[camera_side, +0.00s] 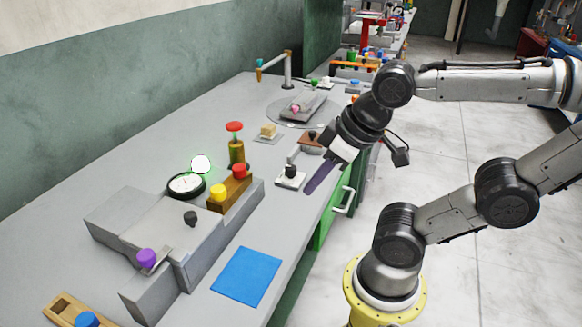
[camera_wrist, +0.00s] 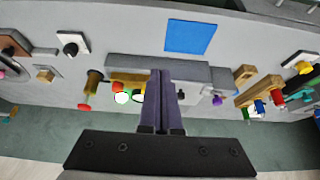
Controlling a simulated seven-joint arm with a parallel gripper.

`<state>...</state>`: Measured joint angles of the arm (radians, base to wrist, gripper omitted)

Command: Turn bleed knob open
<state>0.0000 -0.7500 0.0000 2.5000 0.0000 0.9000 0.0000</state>
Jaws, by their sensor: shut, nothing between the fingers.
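Which knob is the bleed knob is not marked. A grey press block (camera_side: 150,230) carries a small black knob (camera_side: 190,217) and a purple knob (camera_side: 146,258) on a lever. A brown block (camera_side: 233,193) on it has a yellow knob (camera_side: 219,191) and a red knob (camera_side: 239,171). Another black knob (camera_side: 291,171) stands on a white plate (camera_side: 291,181). My gripper (camera_side: 309,191) is shut and empty, its purple fingers pointing down near the table's right edge, apart from the knobs. In the wrist view the shut fingers (camera_wrist: 163,73) cover part of the press block.
A round gauge (camera_side: 185,185) sits behind the press, with a lit white disc (camera_side: 201,164) beside it. A brass post with a red cap (camera_side: 235,127) rises nearby. A blue mat (camera_side: 247,276) lies flat in front. A wooden holder (camera_side: 68,310) stands at the near left.

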